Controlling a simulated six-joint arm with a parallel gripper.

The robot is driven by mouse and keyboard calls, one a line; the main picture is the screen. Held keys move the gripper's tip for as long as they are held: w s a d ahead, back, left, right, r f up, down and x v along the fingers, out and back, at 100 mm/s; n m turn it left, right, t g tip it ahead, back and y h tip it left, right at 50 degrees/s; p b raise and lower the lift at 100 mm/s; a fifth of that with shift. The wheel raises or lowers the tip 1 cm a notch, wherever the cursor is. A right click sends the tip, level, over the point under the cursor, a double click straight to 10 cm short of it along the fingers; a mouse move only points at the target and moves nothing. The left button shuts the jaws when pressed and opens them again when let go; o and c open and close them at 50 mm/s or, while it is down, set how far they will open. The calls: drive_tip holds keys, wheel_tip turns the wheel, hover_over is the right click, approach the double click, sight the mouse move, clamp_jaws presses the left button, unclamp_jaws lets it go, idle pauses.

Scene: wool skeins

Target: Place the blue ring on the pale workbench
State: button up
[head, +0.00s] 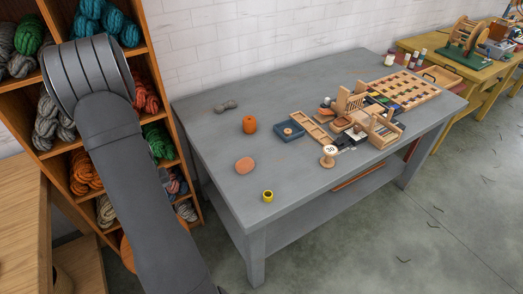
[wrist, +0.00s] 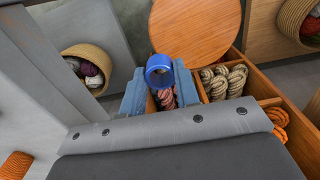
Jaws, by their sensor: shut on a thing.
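The blue ring (wrist: 159,71) is between the tips of my gripper (wrist: 160,88) in the wrist view. The two blue-grey fingers are shut on it, and its round opening faces the camera. Below and behind it are an orange-brown round top and shelf compartments with wool. In the head view my arm hides the gripper and the ring. A yellowish wooden bench (head: 480,80) stands at the back right. I cannot tell for certain which is the pale one.
A wooden shelf (head: 52,149) of wool skeins stands left, beside the grey bench. On that bench are an orange spool (head: 249,125), a flat orange piece (head: 245,165), a yellow ring (head: 268,196) and wooden trays (head: 313,128). A round orange-brown top (wrist: 195,30) lies beyond my fingers.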

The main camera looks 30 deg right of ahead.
drive_tip(key=s+d+r+m, duration=0.2)
drive_tip(key=d+m, duration=0.1)
drive_tip(key=d, duration=0.6)
drive_tip(key=s+d+r+m, duration=0.2)
drive_tip(key=d+m, duration=0.1)
drive_tip(key=d, duration=0.6)
drive_tip(key=s+d+r+m, duration=0.1)
drive_tip(key=d+r+m, duration=0.1)
drive_tip(key=d, duration=0.7)
drive_tip(key=shift+s+m, duration=0.4)
drive_tip(key=shift+m, duration=0.5)
drive_tip(key=s+d+r+m, duration=0.3)
drive_tip(key=s+d+m, duration=0.2)
drive_tip(key=s+d, duration=0.5)
drive_tip(key=s+d+r+m, duration=0.3)
drive_tip(key=s+d+m, duration=0.2)
drive_tip(key=s+d, duration=0.5)
drive_tip(key=shift+s+d+r, duration=0.15)
drive_tip(key=shift+s+r, duration=0.05)
drive_tip(key=shift+s, duration=0.55)
hover_over(298, 178)
wheel_tip(298, 178, down, 7)
drive_tip(key=shift+f, duration=1.85)
drive_tip(key=shift+f, duration=0.2)
